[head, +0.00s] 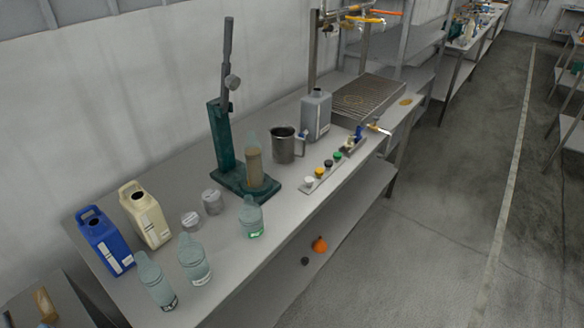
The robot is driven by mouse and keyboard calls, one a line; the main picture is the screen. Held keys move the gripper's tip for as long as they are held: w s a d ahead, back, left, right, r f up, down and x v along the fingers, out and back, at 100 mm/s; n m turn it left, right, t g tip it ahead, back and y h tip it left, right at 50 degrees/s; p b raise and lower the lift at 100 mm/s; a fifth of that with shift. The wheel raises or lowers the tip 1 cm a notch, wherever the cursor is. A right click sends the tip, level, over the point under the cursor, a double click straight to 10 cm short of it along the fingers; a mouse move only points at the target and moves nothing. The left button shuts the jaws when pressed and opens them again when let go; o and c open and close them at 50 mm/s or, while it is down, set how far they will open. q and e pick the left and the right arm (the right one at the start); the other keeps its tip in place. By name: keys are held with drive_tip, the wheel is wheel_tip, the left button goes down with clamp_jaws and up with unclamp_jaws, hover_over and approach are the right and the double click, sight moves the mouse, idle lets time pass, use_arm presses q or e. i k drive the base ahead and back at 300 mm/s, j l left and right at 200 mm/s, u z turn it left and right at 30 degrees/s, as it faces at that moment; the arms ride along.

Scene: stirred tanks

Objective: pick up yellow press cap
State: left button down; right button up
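A small yellow-orange cap (319,172) sits in a row of small caps on a narrow strip near the bench's front edge. It is between a white cap (309,182) and a dark cap (328,164); a green cap (337,156) is farther along the row. It is small, so its exact shape is hard to tell. Neither of my grippers is in the head view.
A green lever press (222,150) with a bottle (254,165) on its base stands behind the row. A metal mug (284,145) and a grey canister (316,115) are nearby. Clear bottles and a blue jug (105,242) stand at left.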

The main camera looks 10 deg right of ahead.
sight(319, 172)
drive_tip(key=l+u, duration=0.1)
drive_tip(key=u, duration=0.25)
drive_tip(key=i+l+u, duration=0.1)
drive_tip(key=u, duration=0.25)
drive_tip(key=l+u, duration=0.15)
drive_tip(key=u, duration=0.2)
drive_tip(key=l+u, duration=0.3)
drive_tip(key=l, duration=0.2)
drive_tip(key=l+u, duration=0.3)
drive_tip(key=l, duration=0.25)
drive_tip(key=l+u, duration=0.1)
drive_tip(key=l, duration=0.25)
drive_tip(key=k+l+u, duration=0.1)
drive_tip(key=l, duration=0.25)
drive_tip(key=k+l, duration=0.1)
drive_tip(key=l, duration=0.6)
drive_tip(key=k+l+u, duration=0.1)
drive_tip(key=l, duration=0.25)
drive_tip(key=k+l, duration=0.1)
drive_tip(key=l, duration=0.25)
